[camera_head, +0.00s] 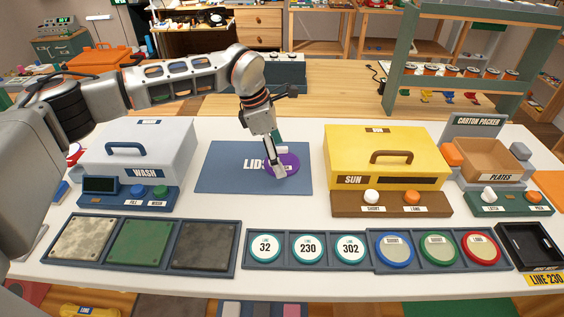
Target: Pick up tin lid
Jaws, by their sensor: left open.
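The tin lid looks to be the round purple disc (289,166) lying on the right part of the blue mat marked LIDS (215,182). My left gripper (276,168) points down over this disc and partly covers it. The gripper is open; whether its fingers touch the disc I cannot tell. Its wrist and fingers hide part of the mat's lettering. My right gripper is not in view.
A white WASH box (140,152) stands left and a yellow SUN box (385,150) right of the mat. A carton packer (485,158) is far right. Along the front lie a tray of square pads (240,262), numbered discs (308,249) and ringed discs (438,249).

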